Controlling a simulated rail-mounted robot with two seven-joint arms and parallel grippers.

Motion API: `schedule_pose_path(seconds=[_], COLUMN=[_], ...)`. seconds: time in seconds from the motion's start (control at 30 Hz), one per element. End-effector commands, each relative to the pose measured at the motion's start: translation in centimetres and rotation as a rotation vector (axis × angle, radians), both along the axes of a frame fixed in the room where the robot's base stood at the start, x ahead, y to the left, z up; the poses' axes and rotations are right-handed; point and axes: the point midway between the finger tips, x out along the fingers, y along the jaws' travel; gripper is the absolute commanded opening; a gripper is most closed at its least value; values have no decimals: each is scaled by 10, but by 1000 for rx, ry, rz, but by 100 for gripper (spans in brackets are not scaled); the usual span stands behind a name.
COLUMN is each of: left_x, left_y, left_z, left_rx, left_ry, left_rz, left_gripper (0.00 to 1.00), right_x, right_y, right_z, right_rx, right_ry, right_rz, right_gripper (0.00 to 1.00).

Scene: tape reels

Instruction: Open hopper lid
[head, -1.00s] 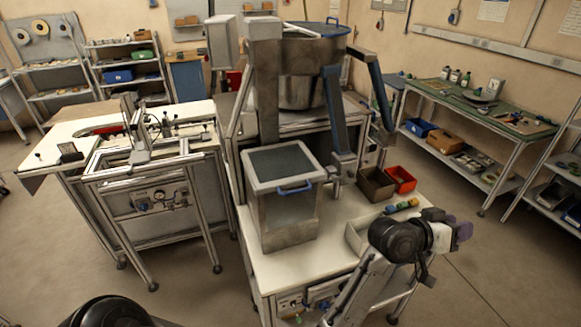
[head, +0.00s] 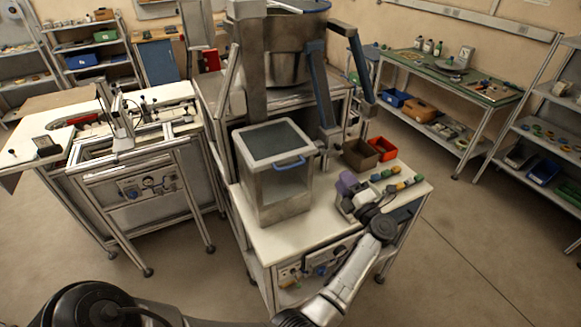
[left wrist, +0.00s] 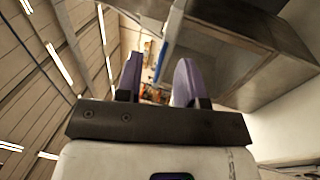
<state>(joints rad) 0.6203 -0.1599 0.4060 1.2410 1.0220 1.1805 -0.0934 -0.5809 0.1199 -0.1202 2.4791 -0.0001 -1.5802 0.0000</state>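The hopper is a metal box (head: 283,206) standing on the white bench. Its pale-framed lid (head: 240,149) with a dark panel lies closed on top, and a blue handle (head: 290,163) is at its right front edge. My left gripper (head: 347,183), with purple fingers, is over the bench to the right of the hopper, apart from the handle. In the left wrist view its two fingers (left wrist: 157,75) are spread with nothing held between them. A grey metal surface (left wrist: 265,45) fills the upper right there. My right gripper is not in view.
A brown bin (head: 360,155) and a red bin (head: 383,149) stand behind my left gripper, with several small coloured items (head: 385,174) nearby. A large metal vessel (head: 285,50) on a frame with blue posts stands behind the hopper. The bench's front strip is clear.

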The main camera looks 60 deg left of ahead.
Motion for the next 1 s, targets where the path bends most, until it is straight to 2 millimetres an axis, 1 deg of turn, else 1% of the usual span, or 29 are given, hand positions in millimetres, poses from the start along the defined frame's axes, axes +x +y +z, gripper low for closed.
schedule_pose_path(seconds=[0.03,0.1,0.2,0.37,0.47,0.57,1.0], left_x=[-11,-26,-41,-54,-59,-62,-87], left_y=[1,0,-2,-4,1,13,87], left_z=[-3,-6,-9,-11,-9,-6,8], left_rx=[-19,-40,-57,-68,-70,-69,-68], left_ry=[-17,-35,-53,-65,-64,-59,-58], left_rz=[66,154,250,331,347,347,344], left_gripper=[36,36,36,36,36,36,36], right_x=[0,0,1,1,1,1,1], right_y=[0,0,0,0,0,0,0], right_z=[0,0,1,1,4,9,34], right_rx=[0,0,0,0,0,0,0], right_ry=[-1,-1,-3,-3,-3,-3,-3], right_rz=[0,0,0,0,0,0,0], right_gripper=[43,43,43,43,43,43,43])
